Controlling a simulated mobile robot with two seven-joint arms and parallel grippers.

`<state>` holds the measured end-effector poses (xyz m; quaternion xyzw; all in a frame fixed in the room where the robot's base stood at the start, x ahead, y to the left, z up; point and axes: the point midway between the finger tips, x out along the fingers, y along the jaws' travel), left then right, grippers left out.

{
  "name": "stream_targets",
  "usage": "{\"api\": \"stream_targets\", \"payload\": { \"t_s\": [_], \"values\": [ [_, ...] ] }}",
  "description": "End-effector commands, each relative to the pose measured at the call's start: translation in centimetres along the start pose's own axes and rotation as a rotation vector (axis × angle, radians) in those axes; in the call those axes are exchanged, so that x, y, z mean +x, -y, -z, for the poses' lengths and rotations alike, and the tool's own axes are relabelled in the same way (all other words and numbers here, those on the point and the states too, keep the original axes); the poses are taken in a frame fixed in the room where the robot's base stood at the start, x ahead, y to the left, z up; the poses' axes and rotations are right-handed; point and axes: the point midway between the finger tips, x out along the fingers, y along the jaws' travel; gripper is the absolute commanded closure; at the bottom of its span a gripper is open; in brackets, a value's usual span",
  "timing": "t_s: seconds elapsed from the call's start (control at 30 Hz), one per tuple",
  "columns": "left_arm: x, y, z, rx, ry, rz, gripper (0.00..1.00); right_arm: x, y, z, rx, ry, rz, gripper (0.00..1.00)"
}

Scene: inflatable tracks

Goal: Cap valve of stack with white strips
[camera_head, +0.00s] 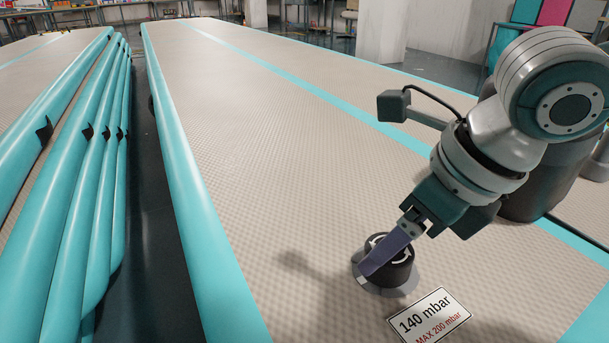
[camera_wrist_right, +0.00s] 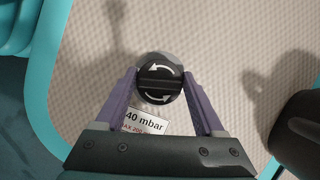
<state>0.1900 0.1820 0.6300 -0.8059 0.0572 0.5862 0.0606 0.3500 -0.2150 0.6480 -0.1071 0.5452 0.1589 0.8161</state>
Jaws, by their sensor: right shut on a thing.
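A round black cap (camera_head: 402,272) with white curved arrows sits at the grey valve ring on the beige top of an inflatable track (camera_head: 270,130). My right gripper (camera_head: 378,262) reaches down from the right, its purple fingers shut on the cap's sides. In the right wrist view the cap (camera_wrist_right: 159,82) is between the two fingertips of the gripper (camera_wrist_right: 160,76), arrows facing the camera. Whether the cap is fully seated I cannot tell. The strips I see on this track are teal; I see no white ones. My left gripper is not in view.
A label reading 140 mbar, MAX 200 mbar (camera_head: 430,318) lies beside the valve. Several teal-edged tracks (camera_head: 75,190) stand at the left across a dark floor gap (camera_head: 150,240). A white pillar (camera_head: 386,32) and shelves are behind. The track top left of the valve is clear.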

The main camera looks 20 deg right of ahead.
Motion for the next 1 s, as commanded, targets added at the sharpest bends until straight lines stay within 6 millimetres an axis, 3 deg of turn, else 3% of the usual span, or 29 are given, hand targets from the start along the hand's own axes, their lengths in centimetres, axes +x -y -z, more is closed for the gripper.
{"api": "stream_targets", "payload": {
  "t_s": [0.2,0.43,0.47,0.7,1.0],
  "values": [
    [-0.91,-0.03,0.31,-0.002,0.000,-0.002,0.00,-0.10,0.09,-0.03,-0.125,0.000,-0.051,0.82],
    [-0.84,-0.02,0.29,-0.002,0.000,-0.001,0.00,0.01,0.02,0.01,-0.140,0.001,-0.058,0.82],
    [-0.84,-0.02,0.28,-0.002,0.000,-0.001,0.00,0.01,0.02,0.01,-0.140,0.001,-0.057,0.28],
    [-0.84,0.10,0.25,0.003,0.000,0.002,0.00,0.00,0.02,0.00,-0.138,0.001,-0.057,0.01],
    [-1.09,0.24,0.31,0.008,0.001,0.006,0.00,-0.39,0.06,-0.04,-0.138,0.001,-0.056,0.00]
  ]
}}
